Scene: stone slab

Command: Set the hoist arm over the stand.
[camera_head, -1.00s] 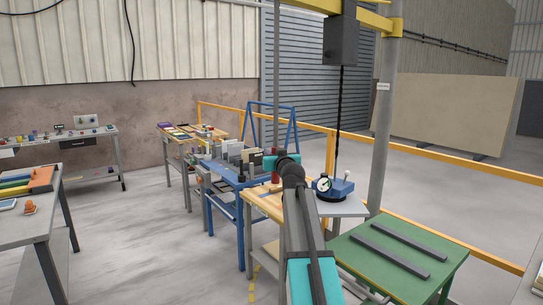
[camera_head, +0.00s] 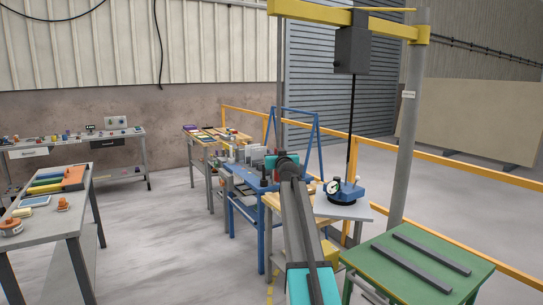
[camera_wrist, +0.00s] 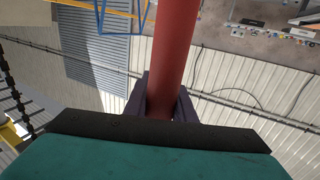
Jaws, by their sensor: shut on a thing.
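The yellow hoist arm (camera_head: 315,17) reaches left from its grey post (camera_head: 407,120) at the upper right. A dark hoist box (camera_head: 352,51) hangs from it, and a dark chain (camera_head: 351,120) runs down to a blue lifter (camera_head: 348,193) with a round gauge. The lifter shows in front of or over the light grey top of a stand (camera_head: 357,211); whether they touch is unclear. My gripper (camera_head: 287,160) is left of the lifter. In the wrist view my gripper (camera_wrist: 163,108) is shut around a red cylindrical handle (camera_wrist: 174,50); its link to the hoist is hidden.
A green table (camera_head: 400,285) with two dark bars stands at the right front. A blue cart (camera_head: 240,195) and a wooden-topped table (camera_head: 270,203) stand close to my arm. A grey workbench (camera_head: 60,217) is at left, with open floor between. A yellow rail (camera_head: 455,170) runs behind.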

